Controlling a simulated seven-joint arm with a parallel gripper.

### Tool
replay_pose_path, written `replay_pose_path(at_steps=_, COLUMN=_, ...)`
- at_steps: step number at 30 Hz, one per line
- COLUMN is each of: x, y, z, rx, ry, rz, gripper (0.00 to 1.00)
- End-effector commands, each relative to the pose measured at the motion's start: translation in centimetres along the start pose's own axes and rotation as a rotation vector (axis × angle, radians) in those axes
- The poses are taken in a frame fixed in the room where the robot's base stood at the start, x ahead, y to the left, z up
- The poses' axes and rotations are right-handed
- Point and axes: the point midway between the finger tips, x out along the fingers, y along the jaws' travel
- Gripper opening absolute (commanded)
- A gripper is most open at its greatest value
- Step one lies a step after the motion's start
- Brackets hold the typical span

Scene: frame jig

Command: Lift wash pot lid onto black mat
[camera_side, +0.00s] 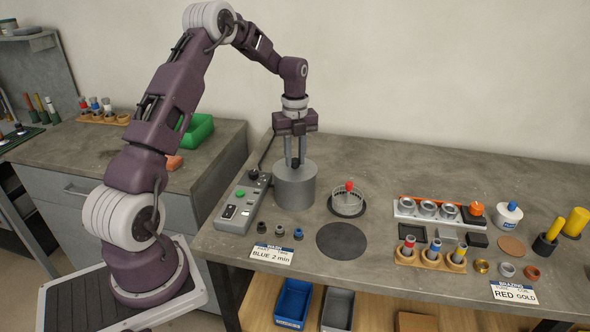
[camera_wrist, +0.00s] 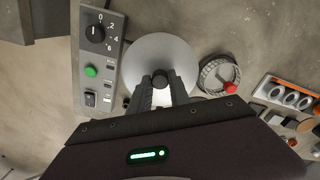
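The wash pot (camera_side: 294,190) is a grey cylinder standing on the bench, left of centre in the side view. Its round grey lid (camera_wrist: 160,52) lies on top, with a small black knob (camera_wrist: 161,80) in the middle. My gripper (camera_side: 295,161) points straight down over the lid, its two fingers on either side of the knob. The fingertips look very close to the knob; whether they press on it cannot be told. The lid rests on the pot, hiding the inside. The round black mat (camera_side: 341,240) lies flat and bare on the bench, front right of the pot.
A control box (camera_side: 242,203) with a green button stands left of the pot. A round wire basket (camera_side: 348,200) with a red knob is right of it. Small nozzles (camera_side: 280,230) and a label card (camera_side: 272,252) lie in front. Racks of parts fill the right side.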

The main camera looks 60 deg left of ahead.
Motion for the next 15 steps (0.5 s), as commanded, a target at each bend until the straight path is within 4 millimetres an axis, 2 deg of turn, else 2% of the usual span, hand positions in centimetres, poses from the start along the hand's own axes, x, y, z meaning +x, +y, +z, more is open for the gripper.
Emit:
replay_pose_path(at_steps=1, x=0.0, y=0.0, z=0.0, rx=0.000, ry=0.000, rz=0.000, gripper=0.06)
replay_pose_path(at_steps=2, x=0.0, y=0.0, z=0.0, rx=0.000, ry=0.000, rz=0.000, gripper=0.00)
replay_pose_path(at_steps=11, x=-0.1, y=0.0, z=0.0, rx=0.000, ry=-0.001, rz=-0.001, gripper=0.00)
replay_pose_path(at_steps=15, x=-1.9, y=-0.1, z=0.1, rx=0.000, ry=-0.003, rz=-0.004, gripper=0.00)
